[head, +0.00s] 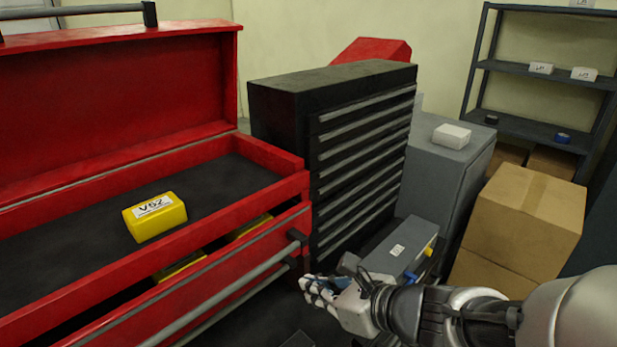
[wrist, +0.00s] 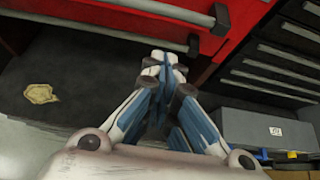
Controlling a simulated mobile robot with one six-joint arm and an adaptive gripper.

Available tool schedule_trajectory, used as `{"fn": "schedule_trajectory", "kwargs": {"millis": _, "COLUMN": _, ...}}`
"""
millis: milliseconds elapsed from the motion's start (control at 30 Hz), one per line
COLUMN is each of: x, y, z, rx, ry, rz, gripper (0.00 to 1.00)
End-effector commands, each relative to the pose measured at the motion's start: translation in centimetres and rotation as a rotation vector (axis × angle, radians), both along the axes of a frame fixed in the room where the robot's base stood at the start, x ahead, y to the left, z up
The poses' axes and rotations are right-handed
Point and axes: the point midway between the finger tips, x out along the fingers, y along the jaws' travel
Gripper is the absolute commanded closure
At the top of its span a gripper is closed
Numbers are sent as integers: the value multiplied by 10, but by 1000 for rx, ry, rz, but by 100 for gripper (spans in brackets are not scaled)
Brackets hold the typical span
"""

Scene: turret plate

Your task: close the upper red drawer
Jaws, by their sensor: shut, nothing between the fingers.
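The red tool chest (head: 130,270) stands at the left in the head view. Its upper red drawer (head: 255,252) is partly open, with yellow boxes (head: 180,268) showing in the gap behind its front. A grey bar handle (head: 220,295) runs along that front; a second bar shows just below it. My gripper (head: 308,284) is shut and empty, close to the right end of the handles and apart from the drawer front as far as I can tell. In the wrist view, my fingertips (wrist: 165,62) are together below the handle ends and the red front (wrist: 252,12).
A yellow box (head: 155,217) marked V52 sits in the chest's open top tray. A black drawer cabinet (head: 335,110) stands right behind the chest. A grey box (head: 400,250) lies beyond my gripper. Cardboard boxes (head: 525,225) and a shelf (head: 545,75) are at the right.

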Motion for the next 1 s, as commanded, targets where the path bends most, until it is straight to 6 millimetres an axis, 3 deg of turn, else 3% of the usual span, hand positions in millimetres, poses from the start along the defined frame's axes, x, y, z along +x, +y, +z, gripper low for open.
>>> {"fn": "schedule_trajectory", "kwargs": {"millis": 300, "x": 39, "y": 47, "z": -38, "rx": 0, "ry": 2, "rz": 5, "gripper": 100}}
{"fn": "schedule_trajectory", "kwargs": {"millis": 500, "x": 59, "y": 69, "z": -37, "rx": 1, "ry": -1, "rz": 4, "gripper": 100}}
{"fn": "schedule_trajectory", "kwargs": {"millis": 1000, "x": 68, "y": 79, "z": -36, "rx": 1, "ry": -2, "rz": 1, "gripper": 100}}
